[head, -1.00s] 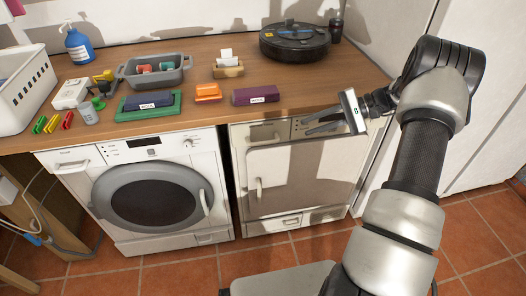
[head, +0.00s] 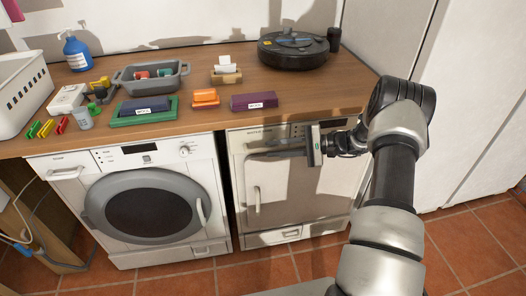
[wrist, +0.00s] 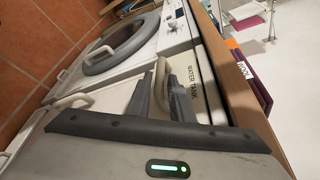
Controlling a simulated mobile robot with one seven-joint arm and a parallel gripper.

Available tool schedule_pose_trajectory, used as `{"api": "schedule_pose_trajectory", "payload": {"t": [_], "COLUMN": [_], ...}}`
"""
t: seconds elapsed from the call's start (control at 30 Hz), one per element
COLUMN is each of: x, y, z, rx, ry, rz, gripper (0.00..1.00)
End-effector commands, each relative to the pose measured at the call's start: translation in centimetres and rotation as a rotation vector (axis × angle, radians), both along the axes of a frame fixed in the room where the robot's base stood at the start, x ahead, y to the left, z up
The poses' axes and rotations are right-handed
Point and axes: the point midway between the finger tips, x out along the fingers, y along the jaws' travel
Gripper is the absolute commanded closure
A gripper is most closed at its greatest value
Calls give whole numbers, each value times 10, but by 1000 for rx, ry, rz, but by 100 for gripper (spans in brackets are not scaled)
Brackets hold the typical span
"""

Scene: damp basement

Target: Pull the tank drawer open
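The tank drawer (head: 260,133) is at the top left of the right-hand white machine (head: 300,190), under the worktop. It looks closed. In the wrist view its front carries the words "WATER TANK" (wrist: 181,92). Its pale loop handle (wrist: 161,74) shows between the tips of my two fingers. My gripper (head: 251,149) reaches in from the right, in front of the drawer, and hides the handle in the head view. In the wrist view my gripper (wrist: 160,80) has its fingers apart, around the handle. I cannot tell if they touch it.
A washing machine (head: 150,200) stands to the left. Tiled floor (head: 480,235) is free at the right.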

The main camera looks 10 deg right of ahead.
Motion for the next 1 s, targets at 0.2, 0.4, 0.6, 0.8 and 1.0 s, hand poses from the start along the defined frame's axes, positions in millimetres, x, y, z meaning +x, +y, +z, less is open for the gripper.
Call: {"api": "schedule_pose_trajectory", "payload": {"t": [0.2, 0.4, 0.6, 0.8, 1.0], "x": [10, 14, 14, 14, 14], "y": [31, 41, 42, 42, 41], "z": [-8, -10, -9, -10, -9], "rx": [0, 0, 0, 0, 0], "ry": [-1, -1, -1, 0, 0], "rz": [2, 0, 0, 0, 0], "gripper": [80, 80, 80, 100, 100]}}
